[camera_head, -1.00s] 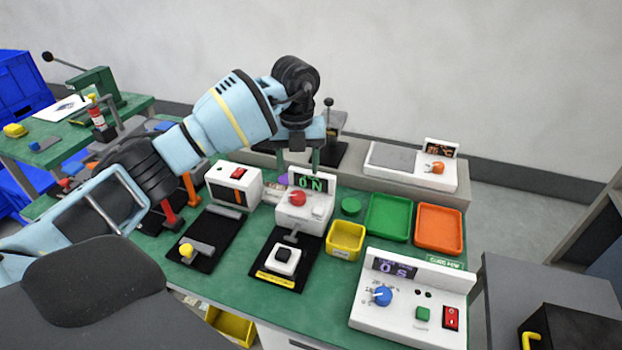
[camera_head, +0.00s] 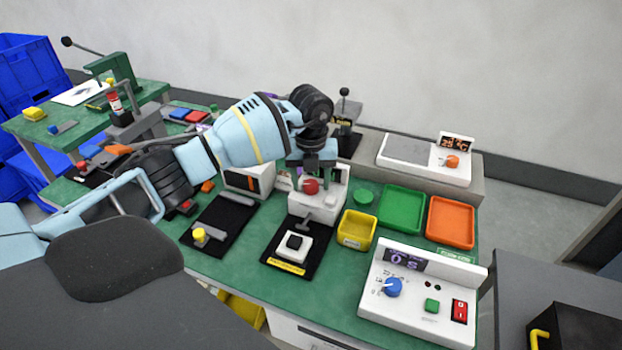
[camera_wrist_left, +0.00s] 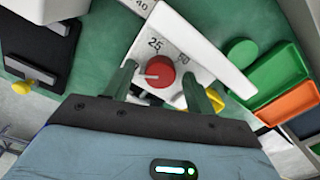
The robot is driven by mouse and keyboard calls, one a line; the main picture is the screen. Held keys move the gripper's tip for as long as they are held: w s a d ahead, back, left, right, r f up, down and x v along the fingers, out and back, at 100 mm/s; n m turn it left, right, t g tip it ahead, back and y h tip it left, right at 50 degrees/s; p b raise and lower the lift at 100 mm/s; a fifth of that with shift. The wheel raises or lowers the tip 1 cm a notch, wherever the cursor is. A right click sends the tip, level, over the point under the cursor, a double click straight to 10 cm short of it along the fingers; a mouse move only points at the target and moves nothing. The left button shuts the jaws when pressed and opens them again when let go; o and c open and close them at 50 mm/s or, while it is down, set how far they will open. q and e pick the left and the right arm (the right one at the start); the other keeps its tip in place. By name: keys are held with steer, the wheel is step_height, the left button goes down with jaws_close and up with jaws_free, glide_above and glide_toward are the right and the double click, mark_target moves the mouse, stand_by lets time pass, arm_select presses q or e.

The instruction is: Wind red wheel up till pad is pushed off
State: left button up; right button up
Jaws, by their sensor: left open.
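The red wheel (camera_head: 311,186) is a round knob on a white box (camera_head: 328,205) on the green bench. In the left wrist view the red wheel (camera_wrist_left: 160,72) has a pale pointer mark and printed numbers beside it. My left gripper (camera_head: 314,180) is above the box, pointing down. Its two green fingers (camera_wrist_left: 162,80) are apart, one on each side of the wheel; I cannot tell whether they touch it. The display on the box is mostly hidden behind the gripper. I cannot tell which item is the pad. My right gripper is not in view.
Black fixtures (camera_head: 212,245) stand in front of the box. A yellow bin (camera_head: 358,231), green tray (camera_head: 402,210) and orange tray (camera_head: 451,222) are to its right. A white console with a blue knob (camera_head: 393,287) is at the front right.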

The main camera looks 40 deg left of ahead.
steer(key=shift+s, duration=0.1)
arm_select(q)
steer(key=c, duration=1)
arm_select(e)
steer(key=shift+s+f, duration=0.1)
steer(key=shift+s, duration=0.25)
